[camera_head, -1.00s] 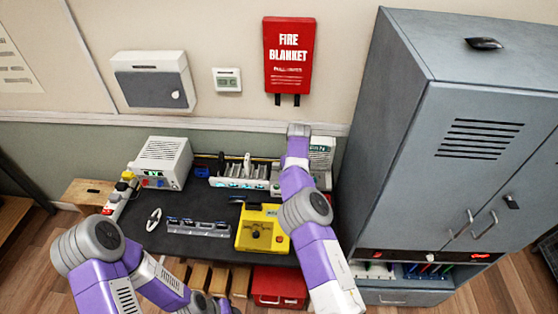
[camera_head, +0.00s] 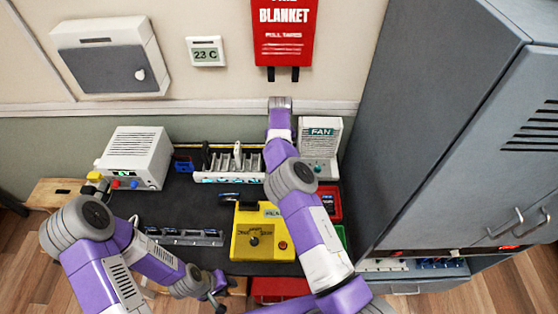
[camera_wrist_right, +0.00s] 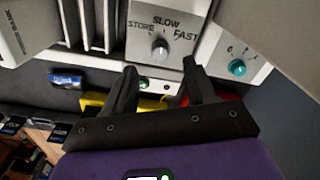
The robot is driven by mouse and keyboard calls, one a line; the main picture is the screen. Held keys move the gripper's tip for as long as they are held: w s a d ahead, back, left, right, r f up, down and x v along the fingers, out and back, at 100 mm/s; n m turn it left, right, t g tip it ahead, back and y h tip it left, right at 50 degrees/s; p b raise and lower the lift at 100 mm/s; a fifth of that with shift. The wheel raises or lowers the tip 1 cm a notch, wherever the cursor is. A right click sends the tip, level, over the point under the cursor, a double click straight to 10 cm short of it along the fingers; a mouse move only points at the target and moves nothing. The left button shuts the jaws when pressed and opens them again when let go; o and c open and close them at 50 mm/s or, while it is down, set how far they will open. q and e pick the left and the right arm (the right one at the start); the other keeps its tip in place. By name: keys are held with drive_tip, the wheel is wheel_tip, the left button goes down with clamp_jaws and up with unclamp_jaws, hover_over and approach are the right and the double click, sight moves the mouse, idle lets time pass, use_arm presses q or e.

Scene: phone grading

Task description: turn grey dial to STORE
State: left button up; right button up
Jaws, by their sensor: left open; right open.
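The grey dial (camera_wrist_right: 159,48) sits on a grey panel in the right wrist view, with STORE to its left, SLOW above and FAST to its right. Which label it points to is too small to tell for sure. My right gripper (camera_wrist_right: 160,78) is open and empty, its two dark fingers just below the dial and apart from it. In the head view my right arm covers the dial and its own gripper. My left gripper (camera_head: 218,290) is open and low at the front of the bench, away from the panel.
A white FAN unit (camera_head: 320,132) with a teal knob (camera_wrist_right: 237,68) stands right of the dial. A white charging rack (camera_head: 228,178), a power supply (camera_head: 136,155) and a yellow box (camera_head: 247,250) share the dark bench. A grey cabinet (camera_head: 440,120) bounds the right side.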

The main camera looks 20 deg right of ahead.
drive_tip(key=shift+s+f, duration=0.15)
drive_tip(key=shift+f, duration=2.65)
drive_tip(key=shift+c, duration=0.4)
drive_tip(key=c, duration=1)
